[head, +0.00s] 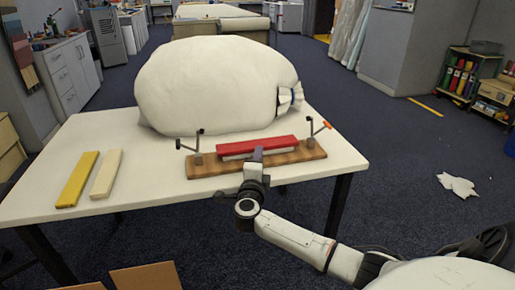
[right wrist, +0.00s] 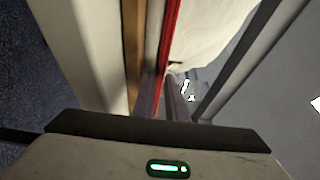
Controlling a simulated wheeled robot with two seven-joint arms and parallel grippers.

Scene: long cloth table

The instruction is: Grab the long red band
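The long red band (head: 257,146) lies lengthwise on a light bar on a wooden board (head: 305,155), between two small clamps, on the white table. My right gripper (head: 257,156) is at the band's near side, around its middle, with the fingertips at or very close to it. In the right wrist view the red band (right wrist: 170,40) runs down to the dark fingers (right wrist: 163,100). The fingers look close together, but whether they grip the band is unclear. My left gripper is not in view.
The clamps (head: 197,148) with upright handles flank the band; the right one has an orange tip (head: 326,125). A big white sack (head: 215,85) stands right behind the board. Yellow (head: 77,180) and cream (head: 106,174) bars lie at the left.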

